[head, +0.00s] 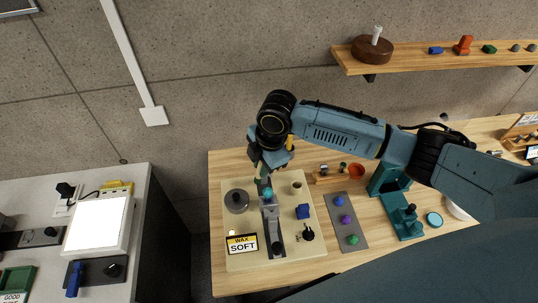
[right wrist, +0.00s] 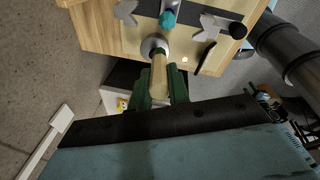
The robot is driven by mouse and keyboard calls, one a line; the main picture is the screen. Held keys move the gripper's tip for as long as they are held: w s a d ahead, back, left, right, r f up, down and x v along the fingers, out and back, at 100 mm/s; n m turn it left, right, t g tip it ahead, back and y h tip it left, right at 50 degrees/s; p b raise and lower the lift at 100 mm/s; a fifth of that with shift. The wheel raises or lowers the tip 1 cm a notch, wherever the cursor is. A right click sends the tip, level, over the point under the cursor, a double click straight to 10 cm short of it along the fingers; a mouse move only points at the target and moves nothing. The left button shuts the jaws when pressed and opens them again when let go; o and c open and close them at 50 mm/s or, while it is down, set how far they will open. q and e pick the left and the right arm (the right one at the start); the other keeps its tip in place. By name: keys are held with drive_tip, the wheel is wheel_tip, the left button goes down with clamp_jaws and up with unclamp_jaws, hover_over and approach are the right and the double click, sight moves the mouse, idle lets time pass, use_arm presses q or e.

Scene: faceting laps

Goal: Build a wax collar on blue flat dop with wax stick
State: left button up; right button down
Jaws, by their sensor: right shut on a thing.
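My right gripper (head: 260,178) reaches down over the far part of the cream board (head: 237,262). In the right wrist view its green fingers (right wrist: 158,92) are shut on a tan stick (right wrist: 159,75), which looks like the wax stick. The stick's far end overlaps a round grey metal piece (right wrist: 155,42); I cannot tell whether they touch. A teal-blue piece (head: 267,192), perhaps the blue dop, sits on the grey holder (head: 271,222) beside the gripper. A teal piece also shows in the right wrist view (right wrist: 168,19). I see no wax collar clearly. My left gripper is out of view.
A grey round pot (head: 237,200), a blue block (head: 303,211) and a "WAX SOFT" sign (head: 242,243) are on the board. To its right, a grey mat (head: 347,222) holds coloured pieces. A teal fixture (head: 402,217) stands further right, under my right arm.

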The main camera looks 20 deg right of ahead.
drive_tip(key=shift+f+b, duration=0.85)
drive_tip(key=shift+f, duration=0.65)
wheel_tip(320, 180, down, 4)
drive_tip(key=b, duration=0.4)
drive_tip(key=shift+b, duration=0.4)
drive_tip(key=shift+s+d+p, duration=0.1)
drive_tip(key=shift+d+p, duration=0.3)
drive_tip(key=shift+w+p, duration=0.25)
drive_tip(key=shift+p, duration=0.05)
drive_tip(key=shift+s, duration=0.1)
idle(0.4)
drive_tip(key=shift+s+p, duration=0.4)
drive_tip(key=shift+p, duration=0.3)
drive_tip(key=shift+w, duration=0.2)
